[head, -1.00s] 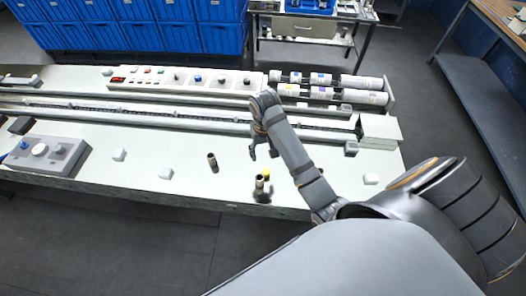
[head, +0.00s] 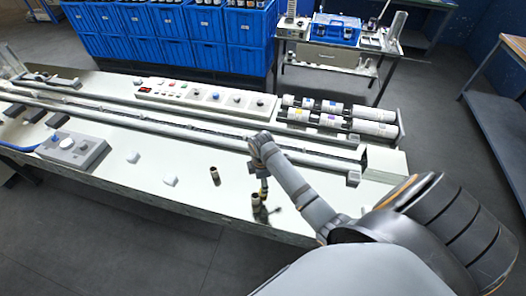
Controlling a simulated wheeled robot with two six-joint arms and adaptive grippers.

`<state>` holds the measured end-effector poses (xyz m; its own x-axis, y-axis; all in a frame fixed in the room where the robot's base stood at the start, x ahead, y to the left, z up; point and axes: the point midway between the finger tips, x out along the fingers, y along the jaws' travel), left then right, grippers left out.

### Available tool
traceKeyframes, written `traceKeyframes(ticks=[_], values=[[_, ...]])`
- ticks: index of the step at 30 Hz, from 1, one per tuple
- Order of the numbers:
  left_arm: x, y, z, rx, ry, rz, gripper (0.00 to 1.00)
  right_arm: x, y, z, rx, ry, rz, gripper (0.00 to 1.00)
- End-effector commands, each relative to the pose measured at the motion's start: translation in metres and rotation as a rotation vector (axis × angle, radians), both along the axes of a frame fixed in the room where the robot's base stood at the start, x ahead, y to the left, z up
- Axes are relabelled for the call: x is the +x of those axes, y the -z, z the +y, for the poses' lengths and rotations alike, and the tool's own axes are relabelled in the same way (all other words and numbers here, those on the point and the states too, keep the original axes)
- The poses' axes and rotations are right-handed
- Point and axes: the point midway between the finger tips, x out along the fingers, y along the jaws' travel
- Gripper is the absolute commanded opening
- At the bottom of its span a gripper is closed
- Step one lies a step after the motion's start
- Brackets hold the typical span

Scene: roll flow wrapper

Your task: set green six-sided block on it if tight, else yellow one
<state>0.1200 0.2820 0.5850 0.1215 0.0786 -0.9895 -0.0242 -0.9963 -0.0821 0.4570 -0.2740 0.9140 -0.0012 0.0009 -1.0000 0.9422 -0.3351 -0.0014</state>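A small dark cylinder (head: 258,210) stands near the front edge of the long machine table. A small yellow piece (head: 264,184) shows just above it, at the fingers of my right gripper (head: 260,182). The gripper points down there; the fingers are too small and dark to tell whether they are closed on the yellow piece, or whether it touches the cylinder. A second dark cylinder with a pale top (head: 215,176) stands upright to the left. I cannot make out a green six-sided block. My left gripper is not in view.
Two small white blocks (head: 132,157) (head: 170,181) lie on the table left of the cylinders. Long rails, a control panel (head: 205,95) and labelled rolls (head: 340,107) lie behind. Blue bins (head: 170,40) stand beyond.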

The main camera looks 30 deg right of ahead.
Motion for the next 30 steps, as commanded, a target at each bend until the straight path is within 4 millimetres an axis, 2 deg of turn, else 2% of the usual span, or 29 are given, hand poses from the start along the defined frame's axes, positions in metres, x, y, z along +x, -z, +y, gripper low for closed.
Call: traceKeyframes(ticks=[3,7,11,15,22,30], values=[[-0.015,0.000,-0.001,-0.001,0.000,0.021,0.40,0.000,0.005,0.000,0.001,0.000,-0.001,0.58],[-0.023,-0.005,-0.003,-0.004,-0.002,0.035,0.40,-0.002,0.011,0.000,0.001,0.001,0.003,0.58],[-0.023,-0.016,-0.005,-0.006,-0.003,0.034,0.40,-0.005,0.033,-0.003,-0.001,0.002,0.004,0.58],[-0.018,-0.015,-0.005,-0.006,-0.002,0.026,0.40,-0.004,0.053,-0.002,-0.001,0.001,0.000,0.58],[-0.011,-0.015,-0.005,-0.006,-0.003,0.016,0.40,-0.004,0.056,-0.002,0.000,0.000,-0.001,0.58],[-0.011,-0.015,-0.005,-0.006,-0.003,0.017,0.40,-0.004,0.056,-0.002,0.000,0.000,-0.001,0.22]])
